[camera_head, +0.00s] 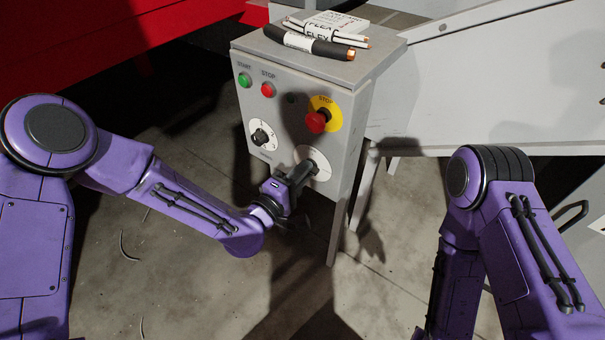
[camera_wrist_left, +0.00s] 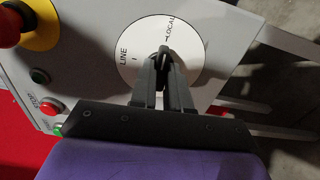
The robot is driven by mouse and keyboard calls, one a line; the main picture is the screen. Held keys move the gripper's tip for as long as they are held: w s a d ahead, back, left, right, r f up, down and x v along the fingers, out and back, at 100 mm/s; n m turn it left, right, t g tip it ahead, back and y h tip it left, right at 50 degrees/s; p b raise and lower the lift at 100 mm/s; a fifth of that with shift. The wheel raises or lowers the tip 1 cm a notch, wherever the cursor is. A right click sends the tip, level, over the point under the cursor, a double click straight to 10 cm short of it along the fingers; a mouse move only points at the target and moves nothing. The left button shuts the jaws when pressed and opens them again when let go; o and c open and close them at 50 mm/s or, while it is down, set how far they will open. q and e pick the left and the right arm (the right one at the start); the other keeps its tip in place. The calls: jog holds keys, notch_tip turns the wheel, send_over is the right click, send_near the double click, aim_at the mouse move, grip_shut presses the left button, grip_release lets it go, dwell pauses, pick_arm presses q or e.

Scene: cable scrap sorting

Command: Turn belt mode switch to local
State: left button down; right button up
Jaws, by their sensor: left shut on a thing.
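The grey control box (camera_head: 345,117) stands in front of me. The belt mode switch sits on a white round dial (camera_head: 322,171) at the lower right of its face. In the left wrist view the dial (camera_wrist_left: 200,62) reads LINE at the left and LOCAL at the top right. The dark switch knob (camera_wrist_left: 163,54) is between my left fingertips (camera_wrist_left: 163,60), which are shut on it. The fingers hide much of the knob, and I cannot tell exactly where it points. My left gripper also shows in the head view (camera_head: 303,173). My right gripper is out of view.
A second dial (camera_head: 262,136), a green START button (camera_head: 244,80), a red STOP button (camera_head: 267,89) and a red emergency stop (camera_head: 317,121) on yellow share the panel. Cable pieces (camera_head: 310,42) lie on the box. My right arm stands clear at the right.

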pick_arm(q)
jog(key=shift+m, duration=0.4)
jog(key=c, duration=1.1)
grip_release()
jog(key=shift+s+a, duration=0.1)
jog(key=v, duration=1)
jog(key=shift+s+b, duration=0.15)
jog(key=shift+b, duration=0.15)
jog(key=shift+a, duration=0.1)
